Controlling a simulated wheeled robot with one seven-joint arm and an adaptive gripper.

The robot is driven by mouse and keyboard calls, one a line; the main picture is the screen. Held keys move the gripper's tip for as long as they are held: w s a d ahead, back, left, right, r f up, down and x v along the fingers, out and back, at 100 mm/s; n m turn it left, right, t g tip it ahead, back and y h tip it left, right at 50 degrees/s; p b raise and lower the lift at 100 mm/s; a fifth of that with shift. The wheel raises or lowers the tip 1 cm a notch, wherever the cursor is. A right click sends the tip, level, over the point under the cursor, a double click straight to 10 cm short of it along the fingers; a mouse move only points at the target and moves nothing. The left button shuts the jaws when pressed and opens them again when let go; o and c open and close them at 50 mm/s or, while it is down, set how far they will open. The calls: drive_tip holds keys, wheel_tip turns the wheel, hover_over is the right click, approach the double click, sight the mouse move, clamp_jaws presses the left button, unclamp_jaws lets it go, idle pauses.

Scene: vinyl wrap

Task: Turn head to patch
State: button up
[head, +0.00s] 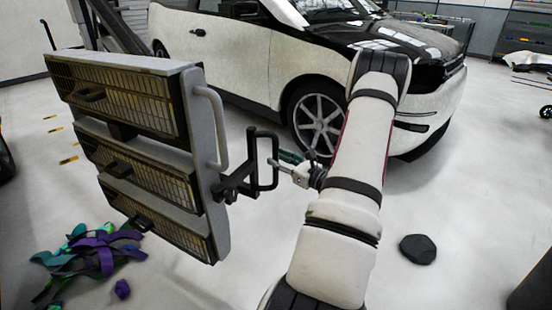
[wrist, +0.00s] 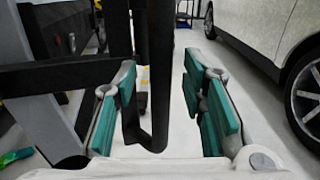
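The lamp head (head: 205,165) stands at the left in the head view, with three stacked grilled panels and a grey frame. A black loop handle (head: 275,170) sticks out from its right side on a bracket. My gripper (head: 284,164) is at this handle, partly hidden by its own arm. In the wrist view my gripper (wrist: 165,112) is open, with teal pads on both fingers. The handle's dark upright bar (wrist: 160,80) stands between the fingers, nearer the left one, with a clear gap to the right. I cannot make out a distinct patch on the car (head: 240,55).
The white car stands behind my arm, its front wheel (head: 318,118) beyond the gripper. Purple and teal strips (head: 95,255) lie on the floor at lower left. A dark lump (head: 418,249) lies at right. The floor between is clear.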

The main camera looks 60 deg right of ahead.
drive_tip(key=v, duration=1)
idle(0.8)
